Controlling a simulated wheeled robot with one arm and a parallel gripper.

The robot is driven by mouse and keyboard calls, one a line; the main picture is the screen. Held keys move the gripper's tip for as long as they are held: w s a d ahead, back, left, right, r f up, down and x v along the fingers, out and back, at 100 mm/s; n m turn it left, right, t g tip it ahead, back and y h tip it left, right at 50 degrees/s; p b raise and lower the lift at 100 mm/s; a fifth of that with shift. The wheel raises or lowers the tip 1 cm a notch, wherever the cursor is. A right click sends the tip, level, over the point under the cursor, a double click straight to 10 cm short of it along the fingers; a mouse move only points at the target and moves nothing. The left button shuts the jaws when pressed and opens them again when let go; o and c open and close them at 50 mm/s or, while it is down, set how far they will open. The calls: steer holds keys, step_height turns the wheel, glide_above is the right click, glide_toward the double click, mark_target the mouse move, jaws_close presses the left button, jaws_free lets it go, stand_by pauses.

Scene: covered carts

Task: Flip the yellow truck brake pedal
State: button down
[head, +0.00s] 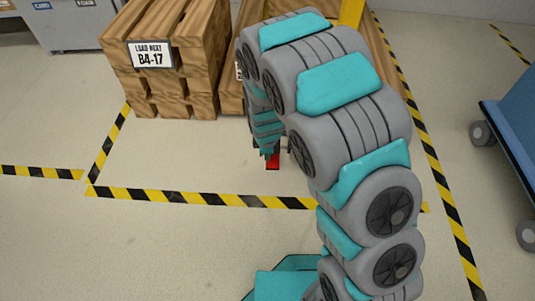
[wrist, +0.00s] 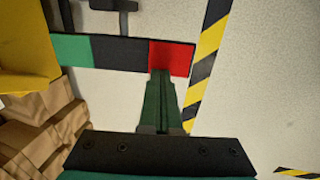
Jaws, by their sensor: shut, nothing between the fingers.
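The brake pedal is a flat bar with a green end, a black middle (wrist: 115,54) and a red end (wrist: 172,57) in the wrist view. A grey-black bracket (wrist: 124,20) stands beyond its middle. My gripper (wrist: 161,75) is shut and empty, with its tips at the red end; I cannot tell if they touch it. In the head view only the red end (head: 272,163) shows, just below my gripper (head: 268,151), and my arm hides the rest. The yellow truck shows as a panel (wrist: 20,45) at the left of the wrist view and a post (head: 351,13) in the head view.
Wooden pallets (head: 165,60) with a "LOAD NEXT B4-17" sign stand at the back left. More wood shows behind my arm. A blue cart (head: 515,110) on casters is at the right. Yellow-black tape (head: 205,198) marks the floor, and the floor at front left is clear.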

steer(key=p+v, duration=0.2)
steer(key=v, duration=1.2)
steer(key=shift+w, duration=0.35)
steer(key=shift+r, duration=0.15)
